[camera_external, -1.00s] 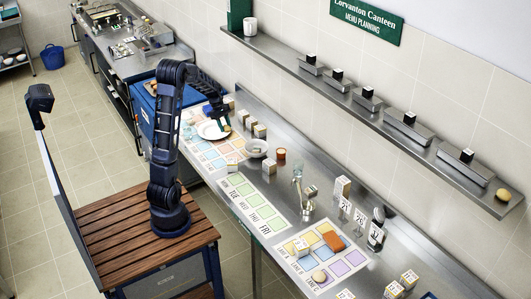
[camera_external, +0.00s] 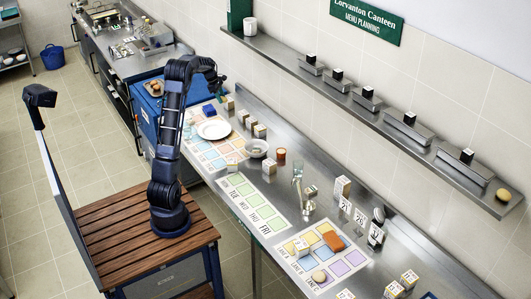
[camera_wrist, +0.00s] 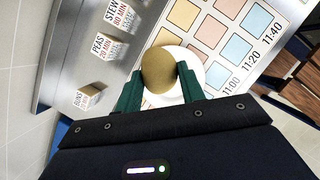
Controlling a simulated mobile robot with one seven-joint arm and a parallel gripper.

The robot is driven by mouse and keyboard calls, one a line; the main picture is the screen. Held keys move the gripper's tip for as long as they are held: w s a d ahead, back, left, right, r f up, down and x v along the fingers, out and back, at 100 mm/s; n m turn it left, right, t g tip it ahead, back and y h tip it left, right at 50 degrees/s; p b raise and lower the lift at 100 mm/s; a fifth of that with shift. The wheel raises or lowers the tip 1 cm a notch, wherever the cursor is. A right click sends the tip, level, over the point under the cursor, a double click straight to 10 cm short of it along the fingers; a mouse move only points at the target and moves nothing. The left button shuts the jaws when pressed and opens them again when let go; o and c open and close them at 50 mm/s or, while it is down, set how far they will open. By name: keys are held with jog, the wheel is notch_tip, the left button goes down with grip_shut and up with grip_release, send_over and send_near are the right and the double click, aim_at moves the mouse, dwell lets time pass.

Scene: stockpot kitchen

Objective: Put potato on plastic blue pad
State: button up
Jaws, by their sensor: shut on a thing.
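My gripper (camera_wrist: 160,92) is shut on a round brown potato (camera_wrist: 158,70) between its green fingers. The potato is above a white plate (camera_wrist: 188,58). In the external view my gripper (camera_external: 217,84) is raised over the far end of the counter, clear of the white plate (camera_external: 213,130). The potato is too small to make out there. A small blue thing (camera_external: 209,110) lies on the counter just beyond the plate; it may be the plastic blue pad. A blue patch at the lower left of the wrist view is mostly hidden by my gripper body.
Labelled blocks (camera_external: 259,131) stand along the counter behind the plate. Coloured grid sheets (camera_external: 250,204) lie in front. A blue box (camera_external: 146,108) is at the left.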

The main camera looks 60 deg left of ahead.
jog(key=w+a+r+n+t+y, duration=0.1)
jog(key=w+a+n, duration=0.25)
jog(key=a, duration=1.05)
jog(key=n+y, duration=0.1)
jog(key=n, duration=0.3)
send_over(209, 107)
jog(key=s, duration=0.1)
jog(key=shift+t, duration=0.4)
jog(key=f, duration=1.9)
jog(key=shift+s+d+f, duration=0.15)
jog(key=shift+d+f, duration=0.05)
jog(key=shift+f, duration=0.15)
jog(key=shift+f, duration=0.1)
jog(key=o, duration=1)
jog(key=v, duration=1.2)
